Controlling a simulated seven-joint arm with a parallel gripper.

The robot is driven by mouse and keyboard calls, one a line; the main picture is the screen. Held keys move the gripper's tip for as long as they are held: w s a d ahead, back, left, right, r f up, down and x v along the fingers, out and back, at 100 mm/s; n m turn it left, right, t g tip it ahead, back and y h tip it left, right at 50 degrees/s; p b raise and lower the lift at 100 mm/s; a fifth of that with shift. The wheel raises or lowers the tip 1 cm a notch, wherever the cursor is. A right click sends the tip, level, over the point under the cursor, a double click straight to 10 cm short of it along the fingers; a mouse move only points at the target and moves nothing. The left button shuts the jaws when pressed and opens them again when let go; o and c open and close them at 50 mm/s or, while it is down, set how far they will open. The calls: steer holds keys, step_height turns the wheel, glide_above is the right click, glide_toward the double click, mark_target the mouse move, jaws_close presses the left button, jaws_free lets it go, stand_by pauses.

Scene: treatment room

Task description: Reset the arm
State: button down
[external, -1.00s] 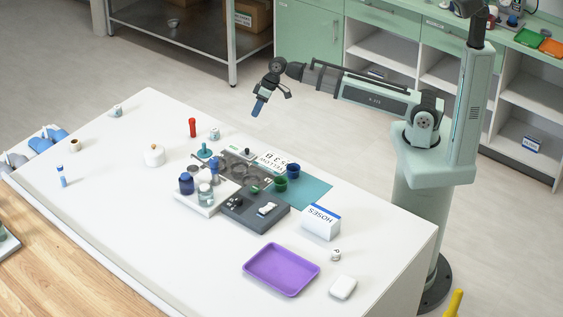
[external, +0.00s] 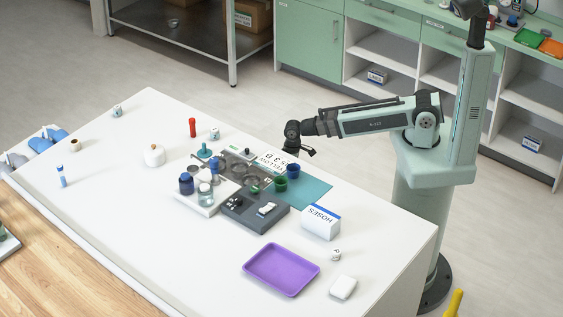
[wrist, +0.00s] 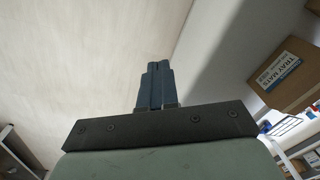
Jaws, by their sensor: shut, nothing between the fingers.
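My arm reaches left from its column on the right, with its wrist (external: 292,131) above the far edge of the white table (external: 110,230). In the wrist view my gripper (wrist: 157,68) is shut, its two blue fingers together with nothing between them. The wrist is apart from the things on the table.
Below the wrist are blue (external: 293,170) and green (external: 280,184) cups and a grey board. A TRAY MATS carton (wrist: 285,75) shows in the wrist view.

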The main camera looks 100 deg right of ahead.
steer(key=s+a+f+n+g, duration=0.1)
steer(key=s+a+f+g, duration=0.1)
steer(key=s+a+f, duration=0.2)
steer(key=s+a+f+n+g, duration=0.1)
steer(key=s+a+f, duration=0.3)
steer(key=s+f, duration=0.6)
steer(key=s+a+f+n+g, duration=0.1)
steer(key=s+a+f+g, duration=0.3)
steer(key=s, duration=1.2)
step_height(320, 180, down, 3)
steer(key=shift+s+a+f, duration=0.1)
steer(key=shift+s+a, duration=0.25)
steer(key=shift+a, duration=0.05)
stand_by(0.4)
